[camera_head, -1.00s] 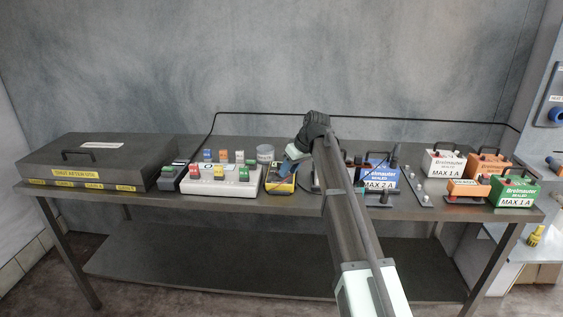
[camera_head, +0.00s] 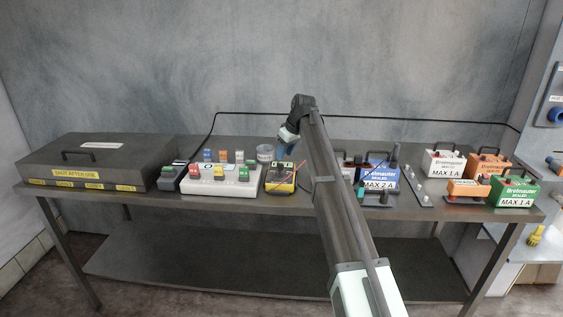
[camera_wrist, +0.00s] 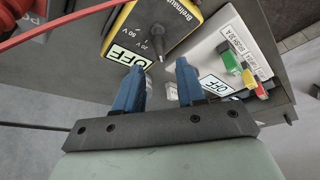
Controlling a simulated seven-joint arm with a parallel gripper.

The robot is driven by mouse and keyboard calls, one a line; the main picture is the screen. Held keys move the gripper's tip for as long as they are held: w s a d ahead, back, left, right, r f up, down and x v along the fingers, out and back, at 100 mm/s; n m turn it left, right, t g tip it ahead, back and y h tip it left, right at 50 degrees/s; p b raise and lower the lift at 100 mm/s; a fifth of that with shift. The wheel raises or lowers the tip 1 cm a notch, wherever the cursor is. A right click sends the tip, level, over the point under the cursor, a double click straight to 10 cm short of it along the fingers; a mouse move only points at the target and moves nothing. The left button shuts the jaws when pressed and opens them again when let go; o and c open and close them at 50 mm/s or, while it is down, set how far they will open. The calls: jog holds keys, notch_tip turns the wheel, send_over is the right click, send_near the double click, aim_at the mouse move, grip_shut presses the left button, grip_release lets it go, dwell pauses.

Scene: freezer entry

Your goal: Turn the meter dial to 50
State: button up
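The yellow and black meter (camera_head: 281,185) sits on the bench just right of the white switch block. In the wrist view the meter (camera_wrist: 190,22) is at the top, with a white OFF label (camera_wrist: 131,57) and printed "50 V" and "20 V" marks. A small dark pointed part, perhaps the dial pointer (camera_wrist: 158,52), shows by these marks; its exact setting is unclear. My gripper (camera_wrist: 159,68) has two blue fingers set apart with nothing between them. In the head view my gripper (camera_head: 286,149) is above the meter's far end, apart from it.
The white switch block (camera_head: 221,188) with coloured switches stands left of the meter. Red leads (camera_wrist: 85,22) run beside the meter. The blue box (camera_head: 380,178) and several labelled boxes stand to the right.

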aim_at(280, 163)
jog(key=shift+x, duration=2.6)
jog(key=shift+c, duration=0.3)
grip_shut()
